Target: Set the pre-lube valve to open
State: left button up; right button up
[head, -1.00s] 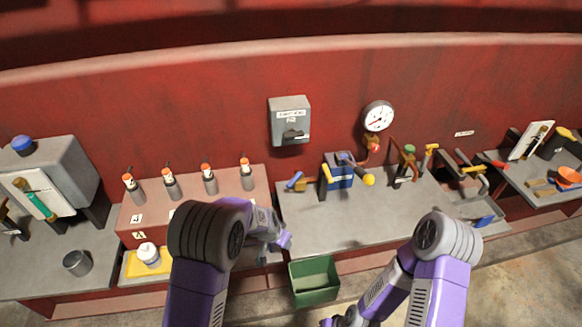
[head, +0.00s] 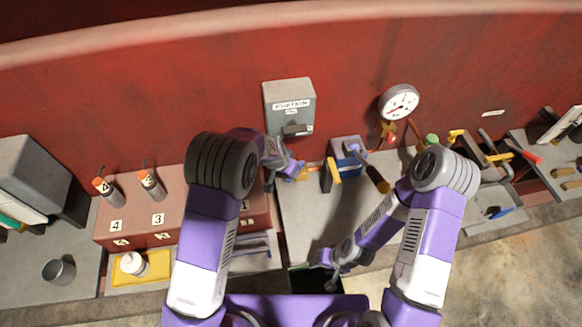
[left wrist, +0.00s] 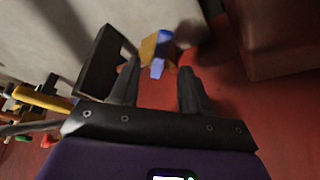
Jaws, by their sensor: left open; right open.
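A small valve with a blue lever and a brass-yellow body (left wrist: 160,55) shows in the left wrist view, beyond the fingertips and between them. I see no label on it, so I cannot be sure it is the pre-lube valve. My left gripper (head: 287,172) is at the left end of the grey bench, largely hiding that valve in the head view. Its fingers also show in the left wrist view (left wrist: 158,88), apart, with nothing held; I cannot tell if they touch the valve. My right gripper (head: 334,276) is open and empty, low near the bench's front edge.
A grey ignition box (head: 290,105) is on the red wall above the left gripper. A blue box (head: 348,158) with yellow-handled parts stands to the right, below a round gauge (head: 398,102). The grey bench top (head: 310,225) is clear toward the front.

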pick_arm(q)
jog(key=shift+x, duration=2.65)
jog(key=shift+w+a, duration=0.1)
jog(key=shift+w, duration=0.05)
grip_shut()
